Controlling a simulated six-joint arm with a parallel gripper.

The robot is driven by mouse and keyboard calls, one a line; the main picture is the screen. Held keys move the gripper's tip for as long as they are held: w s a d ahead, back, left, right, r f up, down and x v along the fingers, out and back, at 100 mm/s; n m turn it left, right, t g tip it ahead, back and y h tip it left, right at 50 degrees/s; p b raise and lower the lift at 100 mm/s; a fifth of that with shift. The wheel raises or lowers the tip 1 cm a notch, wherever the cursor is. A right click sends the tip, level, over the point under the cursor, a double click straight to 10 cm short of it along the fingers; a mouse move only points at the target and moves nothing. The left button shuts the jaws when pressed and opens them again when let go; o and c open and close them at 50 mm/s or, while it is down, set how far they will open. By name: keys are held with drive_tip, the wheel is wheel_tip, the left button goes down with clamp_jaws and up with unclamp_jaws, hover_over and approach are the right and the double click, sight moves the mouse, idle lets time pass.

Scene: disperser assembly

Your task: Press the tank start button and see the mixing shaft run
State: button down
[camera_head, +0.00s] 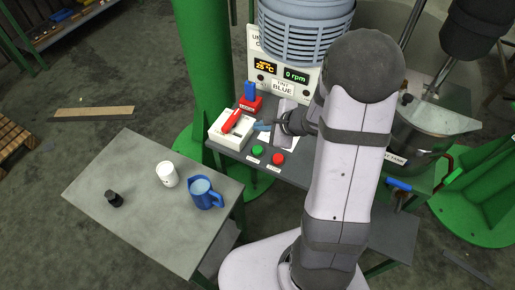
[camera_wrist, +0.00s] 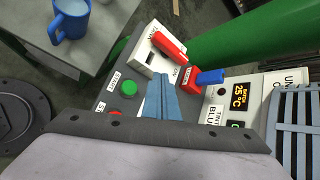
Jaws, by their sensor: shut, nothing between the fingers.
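The control panel holds a green start button (camera_head: 257,151) and a red button (camera_head: 278,159) side by side at its front edge. The green button also shows in the wrist view (camera_wrist: 128,88), labelled START; the red one (camera_wrist: 115,113) is partly cut off by my arm. My gripper (camera_head: 263,126) is shut and empty, its blue fingers over the panel behind the green button. In the wrist view the fingers (camera_wrist: 162,96) lie right of the green button, apart from it. The speed display (camera_head: 296,76) reads 0 rpm. The metal tank (camera_head: 418,133) is partly hidden behind my arm; thin rods rise above it.
A white box with a red lever (camera_head: 232,128) and a blue switch on a red base (camera_head: 251,99) stand close to my fingers. A side table (camera_head: 135,205) holds a blue jug (camera_head: 205,194), a white container (camera_head: 167,174) and a black bottle (camera_head: 114,200). A green column (camera_head: 205,60) rises behind.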

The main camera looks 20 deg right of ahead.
drive_tip(key=b, duration=0.5)
hover_over(260, 151)
wheel_tip(260, 151, down, 7)
drive_tip(key=shift+f+b, duration=0.85)
drive_tip(key=shift+b, duration=0.35)
drive_tip(key=shift+f+b, duration=1.3)
drive_tip(key=shift+b, duration=0.4)
idle(2.1)
drive_tip(key=shift+r, duration=0.1)
idle(0.3)
drive_tip(key=shift+r+p, duration=0.95)
drive_tip(key=shift+r, duration=0.25)
drive_tip(key=shift+r, duration=0.1)
drive_tip(key=shift+r+p, duration=1.8)
drive_tip(key=shift+r, duration=0.65)
